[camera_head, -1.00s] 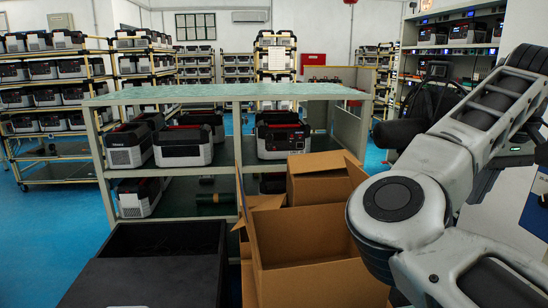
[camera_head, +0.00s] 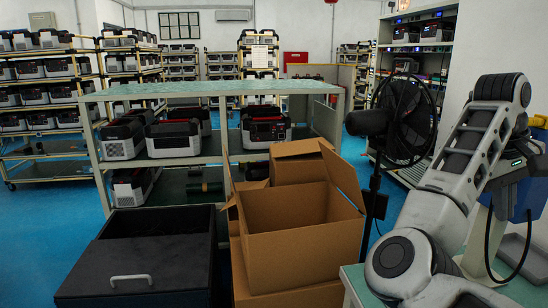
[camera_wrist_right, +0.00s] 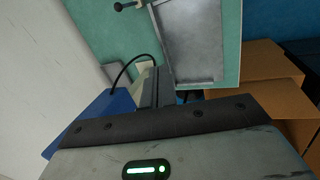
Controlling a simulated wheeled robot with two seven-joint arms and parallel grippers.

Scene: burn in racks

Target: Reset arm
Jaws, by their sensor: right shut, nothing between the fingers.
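My right arm comes in from the lower right of the head view, rises to a bent elbow and folds down on the far right. My right gripper (camera_head: 500,198) hangs at its end, above a teal-topped table (camera_head: 355,283); its fingers are small and dark there. In the right wrist view the light gripper body with a green light fills the bottom, and the narrow dark fingers (camera_wrist_right: 157,78) are together with nothing between them. The table top (camera_wrist_right: 125,45) and a grey metal tray (camera_wrist_right: 190,40) lie beyond. My left gripper is not in view.
A blue box (camera_head: 527,195) and a pale fixture with a black cable (camera_head: 486,240) are close to the right gripper. A black fan (camera_head: 405,120) stands left of the arm. Open cardboard boxes (camera_head: 305,250) and a black bin (camera_head: 150,265) stand ahead, before a shelf (camera_head: 215,88) with power units.

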